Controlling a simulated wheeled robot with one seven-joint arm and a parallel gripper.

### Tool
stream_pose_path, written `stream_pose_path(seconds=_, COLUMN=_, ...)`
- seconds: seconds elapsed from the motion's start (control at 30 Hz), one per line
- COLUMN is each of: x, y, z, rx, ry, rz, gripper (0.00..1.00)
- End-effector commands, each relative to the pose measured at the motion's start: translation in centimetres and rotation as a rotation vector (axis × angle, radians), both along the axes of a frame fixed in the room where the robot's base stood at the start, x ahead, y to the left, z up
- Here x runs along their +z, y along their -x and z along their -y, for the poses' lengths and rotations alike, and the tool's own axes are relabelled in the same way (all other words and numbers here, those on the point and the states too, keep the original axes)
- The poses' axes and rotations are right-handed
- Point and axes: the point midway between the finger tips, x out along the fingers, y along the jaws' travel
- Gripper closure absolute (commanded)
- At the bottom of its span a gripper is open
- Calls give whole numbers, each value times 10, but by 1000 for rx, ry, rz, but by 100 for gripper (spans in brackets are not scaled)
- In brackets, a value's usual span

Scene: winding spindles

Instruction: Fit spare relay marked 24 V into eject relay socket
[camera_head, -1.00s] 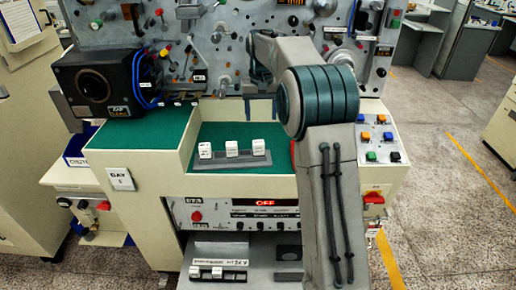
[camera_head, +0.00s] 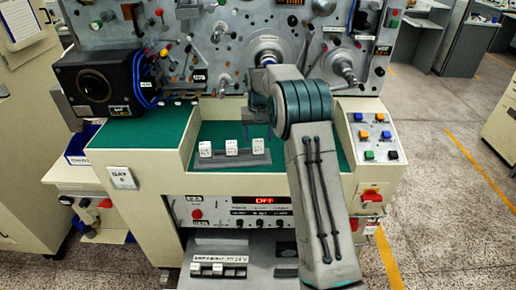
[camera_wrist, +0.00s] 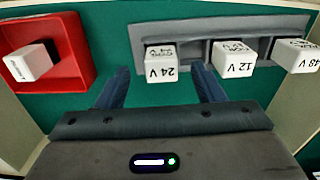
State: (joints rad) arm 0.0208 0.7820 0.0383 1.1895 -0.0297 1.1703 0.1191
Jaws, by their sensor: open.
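The 24 V relay (camera_wrist: 160,68) is a white block in a grey rack (camera_wrist: 190,28), at the left end in the wrist view. My gripper (camera_wrist: 162,84) is open, with one blue finger to each side of this relay. In the head view, my gripper (camera_head: 252,130) hangs just above the rack's right end, over the rightmost relay (camera_head: 258,146). I cannot tell whether the fingers touch the relay. I cannot make out which socket is the eject relay socket.
The rack also holds a 12 V relay (camera_wrist: 234,58) and another relay (camera_wrist: 297,56). A red tray (camera_wrist: 75,25) with a white relay (camera_wrist: 30,63) lies beside it. A lower shelf bears several white blocks (camera_head: 218,270). The green bench top (camera_head: 150,137) is clear at left.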

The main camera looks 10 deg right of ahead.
Motion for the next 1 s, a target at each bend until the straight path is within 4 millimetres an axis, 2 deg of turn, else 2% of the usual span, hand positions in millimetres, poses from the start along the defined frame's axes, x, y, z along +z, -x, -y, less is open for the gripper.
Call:
stream_pose_path(seconds=0.33, x=-41, y=-9, z=0, rx=0, ry=0, rz=-2, gripper=38)
stream_pose_path(seconds=0.6, x=-47, y=-9, z=-1, rx=0, ry=-1, rz=0, gripper=38)
stream_pose_path(seconds=0.63, x=-47, y=-9, z=-1, rx=0, ry=-1, rz=0, gripper=41)
stream_pose_path(seconds=0.8, x=-46, y=-9, z=-1, rx=0, ry=-1, rz=0, gripper=87)
stream_pose_path(seconds=1.0, x=-46, y=-9, z=-1, rx=0, ry=-1, rz=0, gripper=87)
